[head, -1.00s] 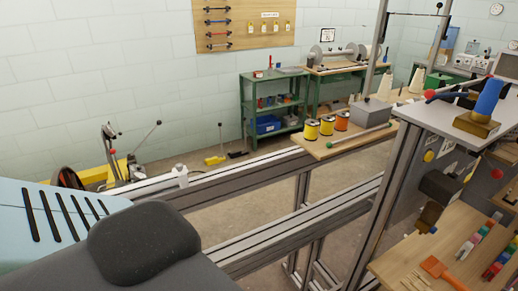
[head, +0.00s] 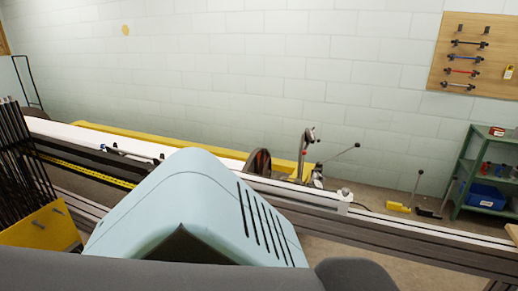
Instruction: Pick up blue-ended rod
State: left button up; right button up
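A rod with blue on it (head: 464,58) hangs level on the wooden wall board (head: 437,70) at the upper right of the head view. It looks like the blue-ended rod, but it is small and its ends are hard to make out. A dark rod (head: 469,43) hangs above it, and a red-marked rod (head: 461,71) and another dark rod (head: 458,86) hang below it. Neither of my grippers is in view. My own pale blue body shell fills the lower middle.
A long metal rail (head: 430,230) runs across in front of the wall. A yellow crate of dark rods (head: 30,232) stands at the left. A green shelf (head: 462,172) with a blue bin (head: 486,196) stands at the right. A lever machine (head: 305,155) stands behind the rail.

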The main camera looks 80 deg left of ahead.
aim_at(103, 147)
jog(key=i+l+u, duration=0.1)
jog(key=u, duration=0.9)
jog(key=j+u, duration=0.1)
jog(key=u, duration=0.4)
jog(key=j+u, duration=0.15)
jog(key=u, duration=0.3)
jog(key=j+u, duration=0.15)
jog(key=u, duration=0.35)
jog(key=j+u, duration=0.15)
jog(key=u, duration=0.3)
jog(key=j+u, duration=0.1)
jog(key=u, duration=0.4)
